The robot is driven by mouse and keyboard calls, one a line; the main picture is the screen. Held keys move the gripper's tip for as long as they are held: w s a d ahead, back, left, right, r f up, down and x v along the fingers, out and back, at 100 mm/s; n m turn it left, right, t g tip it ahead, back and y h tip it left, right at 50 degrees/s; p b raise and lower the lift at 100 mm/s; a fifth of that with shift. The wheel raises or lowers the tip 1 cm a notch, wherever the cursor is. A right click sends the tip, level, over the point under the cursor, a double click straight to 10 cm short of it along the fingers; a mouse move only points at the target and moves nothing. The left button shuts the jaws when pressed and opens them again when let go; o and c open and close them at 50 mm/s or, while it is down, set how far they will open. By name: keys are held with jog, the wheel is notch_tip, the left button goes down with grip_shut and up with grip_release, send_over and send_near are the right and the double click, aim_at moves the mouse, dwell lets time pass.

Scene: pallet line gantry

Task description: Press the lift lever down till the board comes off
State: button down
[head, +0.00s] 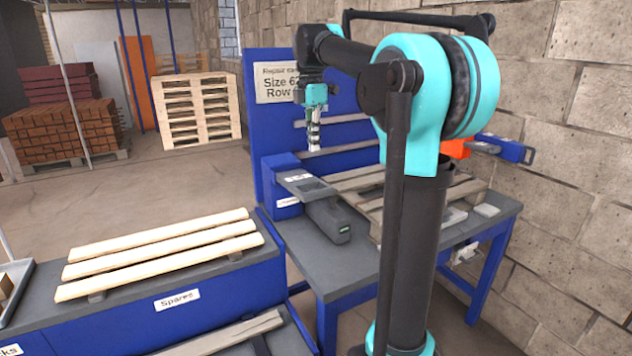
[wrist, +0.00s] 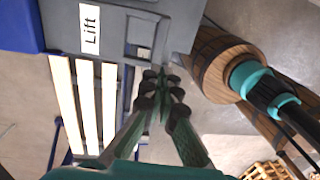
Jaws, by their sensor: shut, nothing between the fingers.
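My gripper (head: 314,147) is shut and empty, pointing down above the left side of the blue bench. Its closed fingertips (wrist: 163,80) also show in the wrist view, just below the edge of a grey housing. The housing carries a white "Lift" label (wrist: 90,28) and a squarish recessed part (wrist: 142,36), which may be the lift lever; I cannot tell. In the head view a grey plate (head: 308,188) lies below the gripper. A weathered pallet (head: 352,184) sits on the bench, partly hidden by my arm. I cannot tell which board is meant.
A dark grey tool-like body (head: 328,220) with a green light lies at the bench's front left. Pale spare boards (head: 160,256) lie on a lower blue unit at left. A blue back panel (head: 268,130) with a sign stands behind. A block wall (head: 560,130) bounds the right.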

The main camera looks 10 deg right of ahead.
aim_at(317, 191)
jog(key=f, duration=0.7)
jog(key=s+f, duration=0.1)
jog(key=f, duration=0.3)
jog(key=shift+s+d+f, duration=0.1)
jog(key=shift+d+f, duration=0.1)
jog(key=shift+s+f+t, duration=0.25)
jog(key=shift+f+t, duration=0.15)
jog(key=shift+f, duration=0.3)
jog(key=f+t+y, duration=0.1)
jog(key=f+t, duration=0.1)
jog(key=f, duration=0.3)
jog(key=w+f+t+y, duration=0.1)
jog(key=f+t, duration=0.2)
jog(key=f, duration=0.3)
jog(key=w+f+t, duration=0.1)
jog(key=f+t, duration=0.2)
jog(key=f, duration=0.2)
jog(key=shift+w+a+f+y, duration=0.25)
jog(key=shift+a+f+y, duration=0.1)
jog(key=shift+y, duration=0.05)
jog(key=shift+x, duration=0.75)
jog(key=shift+s+f, duration=0.1)
jog(key=shift+f, duration=0.1)
